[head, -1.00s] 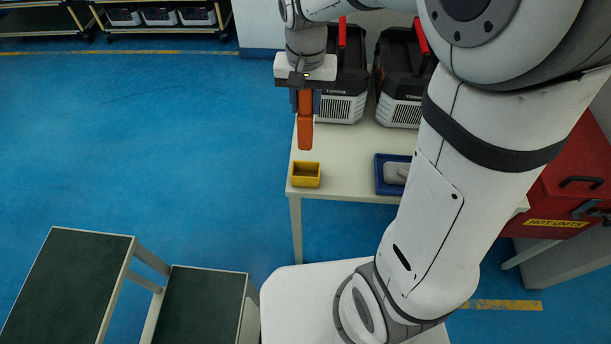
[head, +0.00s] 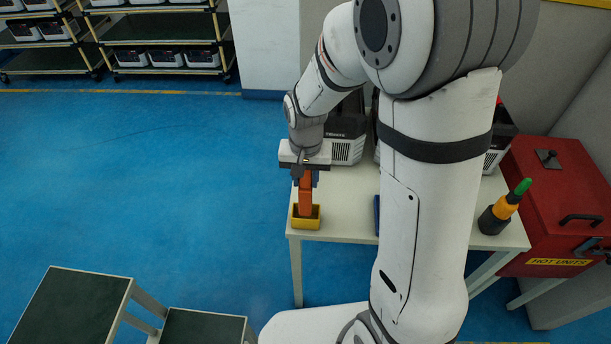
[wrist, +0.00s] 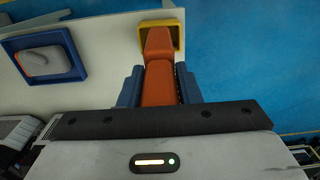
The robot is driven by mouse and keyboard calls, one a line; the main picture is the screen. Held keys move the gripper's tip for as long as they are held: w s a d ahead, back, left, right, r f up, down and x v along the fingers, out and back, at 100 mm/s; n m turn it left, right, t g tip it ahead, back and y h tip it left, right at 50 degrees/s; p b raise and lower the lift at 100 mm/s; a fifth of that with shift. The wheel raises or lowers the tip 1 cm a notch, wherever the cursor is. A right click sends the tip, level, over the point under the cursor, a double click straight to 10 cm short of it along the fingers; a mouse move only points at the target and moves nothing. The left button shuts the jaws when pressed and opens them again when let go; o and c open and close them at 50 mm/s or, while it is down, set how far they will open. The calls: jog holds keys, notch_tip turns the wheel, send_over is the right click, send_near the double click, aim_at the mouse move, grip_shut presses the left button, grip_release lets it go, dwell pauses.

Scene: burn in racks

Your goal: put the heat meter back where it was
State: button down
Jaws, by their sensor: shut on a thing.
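The heat meter is the orange hand-held device (head: 305,192), held upright in my gripper (head: 305,180). My gripper is shut on it. Its lower end is at the small yellow holder (head: 316,222) near the table's front left corner, and appears to be inside its rim. In the wrist view the orange meter (wrist: 158,85) lies between the blue fingers (wrist: 160,88), and its far end overlaps the yellow holder (wrist: 178,28). How deep it sits in the holder cannot be told.
The white table (head: 345,215) carries a blue tray with a grey device (wrist: 45,62), black-and-white units (head: 346,140) at the back, and a green-and-orange tool in a black cup (head: 503,208). A red "HOT UNITS" box (head: 555,205) is at right. Green-topped steps (head: 75,305) stand front left.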

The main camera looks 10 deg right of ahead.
jog(key=shift+f+b, duration=0.55)
jog(key=shift+b, duration=0.05)
jog(key=c, duration=1.1)
grip_release()
jog(key=shift+o, duration=0.2)
jog(key=shift+r, duration=0.1)
notch_tip(320, 180, up, 13)
jog(key=shift+d+f+p, duration=0.1)
jog(key=shift+p, duration=0.2)
jog(key=s+d+r+n+t, duration=0.2)
jog(key=s+d, duration=0.7)
jog(key=s, duration=0.5)
jog(key=shift+s+d+r+t, duration=0.15)
jog(key=shift+s+r+t, duration=0.1)
jog(key=shift+r+t, duration=0.3)
jog(key=shift+f, duration=0.1)
